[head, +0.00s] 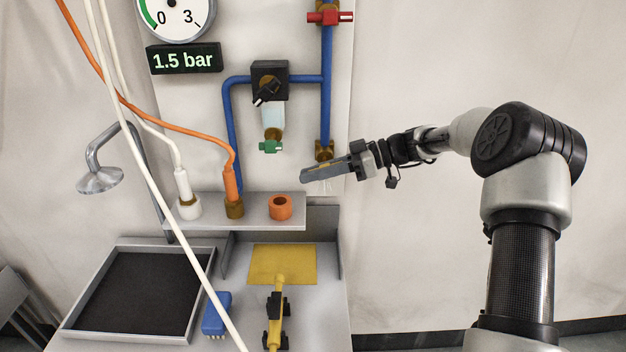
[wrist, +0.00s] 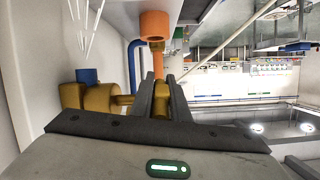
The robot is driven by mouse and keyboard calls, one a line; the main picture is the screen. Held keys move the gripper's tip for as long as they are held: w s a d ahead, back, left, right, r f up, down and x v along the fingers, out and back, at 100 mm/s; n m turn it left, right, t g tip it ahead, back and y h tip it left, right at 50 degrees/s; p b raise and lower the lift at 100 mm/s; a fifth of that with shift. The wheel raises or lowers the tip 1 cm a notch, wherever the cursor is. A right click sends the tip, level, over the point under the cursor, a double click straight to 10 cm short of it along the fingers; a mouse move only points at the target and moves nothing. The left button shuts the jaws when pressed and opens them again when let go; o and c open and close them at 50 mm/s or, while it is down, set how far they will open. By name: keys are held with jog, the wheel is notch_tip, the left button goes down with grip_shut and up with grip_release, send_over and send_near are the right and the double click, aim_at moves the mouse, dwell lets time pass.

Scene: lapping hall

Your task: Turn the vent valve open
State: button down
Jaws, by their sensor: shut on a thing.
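The brass vent valve (head: 324,148) sits at the lower end of the blue pipe on the wall panel. In the wrist view its brass body (wrist: 75,96) is at the left, with a stem reaching between my fingers. My gripper (head: 306,174) reaches in from the right, just below the valve's body in the head view. In the wrist view my gripper (wrist: 162,84) is shut on the brass knob, partly hidden by the fingers. Faint pale streaks show below the valve. The gauge display (head: 184,58) reads 1.5 bar.
A shelf (head: 262,222) below holds an orange ring socket (head: 281,207) and two hose plugs. White and orange hoses hang at the left. A red valve (head: 329,17) and green valve (head: 269,147) are nearby. A black-lined tray (head: 121,337) and blue brush (head: 215,314) lie lower.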

jog(key=h, duration=0.2)
jog(key=h+b, duration=0.1)
jog(key=h, duration=0.1)
jog(key=shift+d+f, duration=0.2)
jog(key=shift+f, duration=0.2)
jog(key=h, duration=0.2)
jog(key=shift+d+f+h, duration=0.15)
jog(key=shift+d+h, duration=0.1)
jog(key=shift+h, duration=0.05)
jog(key=shift+d+f+h+p, duration=0.15)
jog(key=shift+d+h+p, duration=0.15)
jog(key=shift+h+p, duration=0.75)
jog(key=shift+d+f+h+p, duration=0.1)
jog(key=shift+d+h+p, duration=0.25)
jog(key=shift+h+p, duration=0.65)
jog(key=shift+d+f+h+p, duration=0.25)
jog(key=shift+h+p, duration=0.4)
jog(key=shift+h, duration=0.7)
jog(key=shift+d, duration=0.1)
jog(key=c, duration=1.7)
grip_release()
